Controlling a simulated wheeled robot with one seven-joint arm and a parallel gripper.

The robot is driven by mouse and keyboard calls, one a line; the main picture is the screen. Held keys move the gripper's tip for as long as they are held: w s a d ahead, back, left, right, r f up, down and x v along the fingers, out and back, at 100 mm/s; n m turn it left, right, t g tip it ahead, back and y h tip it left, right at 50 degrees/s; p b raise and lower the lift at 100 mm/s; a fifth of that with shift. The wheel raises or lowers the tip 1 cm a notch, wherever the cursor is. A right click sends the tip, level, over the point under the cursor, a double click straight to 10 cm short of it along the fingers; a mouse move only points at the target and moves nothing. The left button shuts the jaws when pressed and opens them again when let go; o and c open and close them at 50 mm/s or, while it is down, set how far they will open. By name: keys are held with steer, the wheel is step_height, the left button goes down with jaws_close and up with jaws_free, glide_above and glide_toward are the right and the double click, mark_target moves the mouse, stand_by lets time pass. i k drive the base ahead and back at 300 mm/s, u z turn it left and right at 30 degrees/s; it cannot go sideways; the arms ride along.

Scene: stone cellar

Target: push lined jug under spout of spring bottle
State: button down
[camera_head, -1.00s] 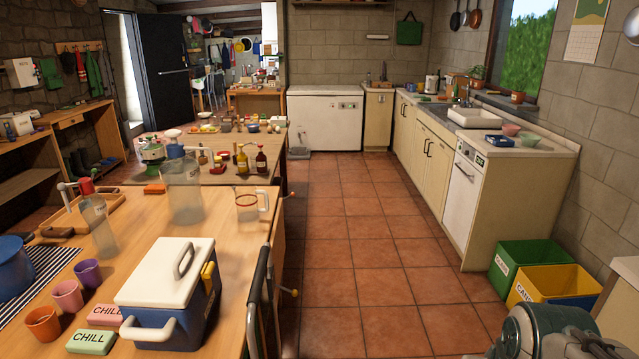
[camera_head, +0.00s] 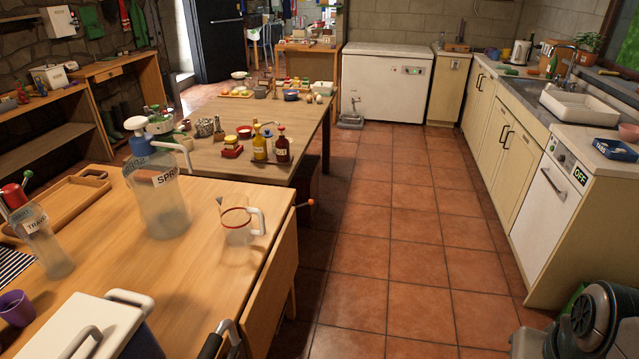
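The spring bottle (camera_head: 160,205) is a large, clear bottle with a label reading "SPR..." and a white spout at its top pointing right. It stands on the near wooden table. The lined jug (camera_head: 238,228) is a clear jug with a red line around it and a white handle on its right. It stands upright to the right of the bottle, near the table's right edge, apart from the bottle and not under the spout tip. My gripper is not in view.
A smaller labelled bottle (camera_head: 45,240) with a red top, a wooden tray (camera_head: 62,208), a purple cup (camera_head: 15,308) and a white-lidded cool box (camera_head: 75,330) share the table (camera_head: 190,275). Bare tabletop lies between bottle and jug. Tiled floor (camera_head: 385,230) is open to the right.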

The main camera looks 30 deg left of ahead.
mark_target(234, 212)
steer(key=i, duration=2.45)
steer(key=u, duration=3.5)
steer(key=i, duration=0.5)
steer(key=z, duration=0.05)
